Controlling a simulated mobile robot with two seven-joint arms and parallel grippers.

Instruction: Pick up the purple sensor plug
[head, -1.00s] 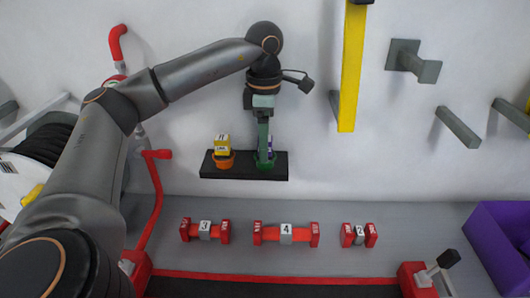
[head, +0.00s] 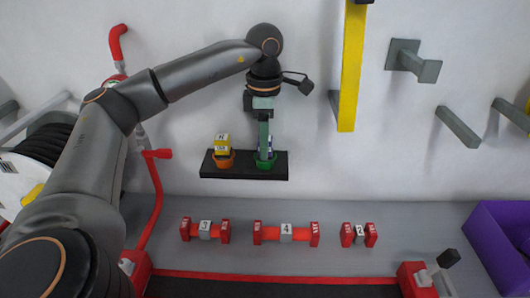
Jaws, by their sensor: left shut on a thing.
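The purple sensor plug (head: 271,144) is mostly hidden behind my left gripper (head: 264,152); only a thin bluish-purple strip with a pale part shows. My left gripper points down and is shut on the plug, at the green ring (head: 265,162) on the right of a small black shelf (head: 225,173). I cannot tell whether the plug's lower end is still inside the ring. A yellow plug (head: 222,144) with a white label stands in the orange ring (head: 222,160) to the left. My right gripper is not in view.
Red blocks with number tags, 3 (head: 205,230), 4 (head: 286,233) and 2 (head: 359,235), lie on the grey ledge below. A yellow bar (head: 350,70) and grey wall brackets (head: 458,127) stand to the right. A purple bin (head: 500,240) is at lower right.

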